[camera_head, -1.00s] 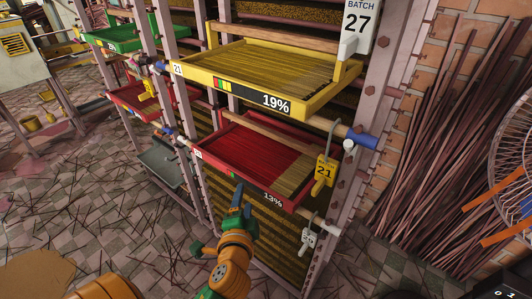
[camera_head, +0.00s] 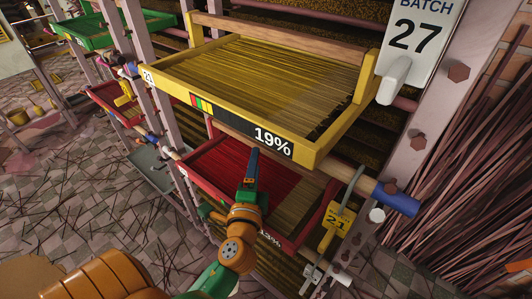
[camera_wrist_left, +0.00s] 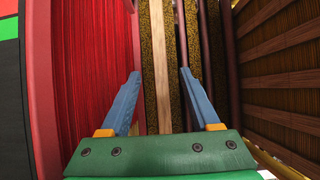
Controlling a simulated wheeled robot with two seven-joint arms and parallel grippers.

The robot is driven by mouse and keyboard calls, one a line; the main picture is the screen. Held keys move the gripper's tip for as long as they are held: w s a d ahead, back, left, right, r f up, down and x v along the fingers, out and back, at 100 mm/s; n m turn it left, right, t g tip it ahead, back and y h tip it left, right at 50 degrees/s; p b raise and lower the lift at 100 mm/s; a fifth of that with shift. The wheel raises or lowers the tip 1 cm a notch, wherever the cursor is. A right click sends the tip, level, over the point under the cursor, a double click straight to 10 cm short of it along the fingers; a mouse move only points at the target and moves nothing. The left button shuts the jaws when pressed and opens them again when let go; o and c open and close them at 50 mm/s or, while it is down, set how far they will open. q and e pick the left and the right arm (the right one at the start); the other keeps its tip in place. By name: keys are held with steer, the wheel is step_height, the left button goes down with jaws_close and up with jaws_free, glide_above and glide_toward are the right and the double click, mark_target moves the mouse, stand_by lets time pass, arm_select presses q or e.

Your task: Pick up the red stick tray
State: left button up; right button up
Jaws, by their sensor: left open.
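The red stick tray (camera_head: 192,176) sits in the rack below a yellow tray, filled with red sticks and some tan ones at its right end. The yellow tray hides its back part. My left gripper (camera_head: 253,156) is in front of this tray in the head view and covers part of its front and sticks. In the left wrist view, the gripper's blue fingers (camera_wrist_left: 159,74) are spread with nothing between them. The red tray's wall (camera_wrist_left: 134,50) runs close by the left finger; I cannot tell whether they touch. My right gripper is not in view.
The yellow tray (camera_head: 225,118) marked 19% juts out just above. Rack posts (camera_head: 160,70) stand at both sides. Another red tray (camera_head: 108,104) and a green tray (camera_head: 90,40) are farther left.

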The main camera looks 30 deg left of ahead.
mark_target(263, 152)
arm_select(q)
steer(key=x, duration=0.4)
steer(key=d+x, duration=0.1)
steer(key=x, duration=0.2)
steer(key=shift+w+d+p, duration=0.15)
steer(key=shift+w+p, duration=0.1)
steer(key=shift+p, duration=0.1)
steer(key=shift+s, duration=0.15)
steer(key=c, duration=0.3)
jaws_close()
stand_by(0.4)
